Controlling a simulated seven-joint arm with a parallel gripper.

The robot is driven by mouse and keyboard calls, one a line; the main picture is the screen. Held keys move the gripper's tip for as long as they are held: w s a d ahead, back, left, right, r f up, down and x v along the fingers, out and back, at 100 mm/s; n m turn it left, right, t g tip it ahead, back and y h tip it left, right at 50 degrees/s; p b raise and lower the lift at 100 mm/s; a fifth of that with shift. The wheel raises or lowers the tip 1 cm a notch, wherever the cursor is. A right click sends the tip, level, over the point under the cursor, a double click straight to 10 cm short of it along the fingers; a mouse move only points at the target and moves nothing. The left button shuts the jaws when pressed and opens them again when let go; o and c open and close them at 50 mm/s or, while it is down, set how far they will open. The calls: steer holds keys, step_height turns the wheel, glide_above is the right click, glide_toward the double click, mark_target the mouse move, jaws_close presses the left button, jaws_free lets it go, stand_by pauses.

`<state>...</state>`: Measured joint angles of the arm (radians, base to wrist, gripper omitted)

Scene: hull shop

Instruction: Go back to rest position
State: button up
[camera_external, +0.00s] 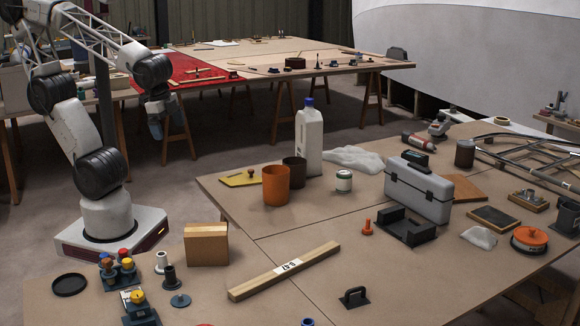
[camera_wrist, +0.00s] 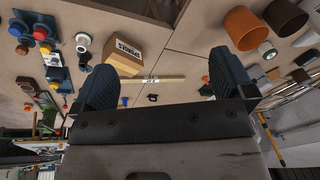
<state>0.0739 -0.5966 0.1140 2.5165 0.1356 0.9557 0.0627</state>
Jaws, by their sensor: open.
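My arm stands at the left in the external view, folded up beside the near workbench. My gripper (camera_external: 155,128) hangs small and high at the left, clear of the near workbench (camera_external: 350,285). In the wrist view my gripper (camera_wrist: 163,68) has its two dark fingers spread wide apart, with nothing between them. A wooden bar with a white label (camera_wrist: 152,79) and a cardboard box (camera_wrist: 124,52) show beyond the fingers, on the bench and not touched.
The near bench holds the box (camera_external: 206,245), the labelled bar (camera_external: 285,270), an orange cup (camera_external: 276,187), a white jug (camera_external: 309,140), a grey toolbox (camera_external: 418,188) and several small fittings. A far table with a red cloth (camera_external: 195,70) stands behind my gripper.

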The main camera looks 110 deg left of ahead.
steer(key=shift+s+r+n+t+h, duration=0.25)
steer(key=shift+r+n+h, duration=0.1)
steer(key=shift+r+n, duration=0.25)
steer(key=shift+s+r+n+t+h, duration=0.15)
steer(key=shift+s+r+n+h, duration=0.15)
steer(key=shift+r+n, duration=0.25)
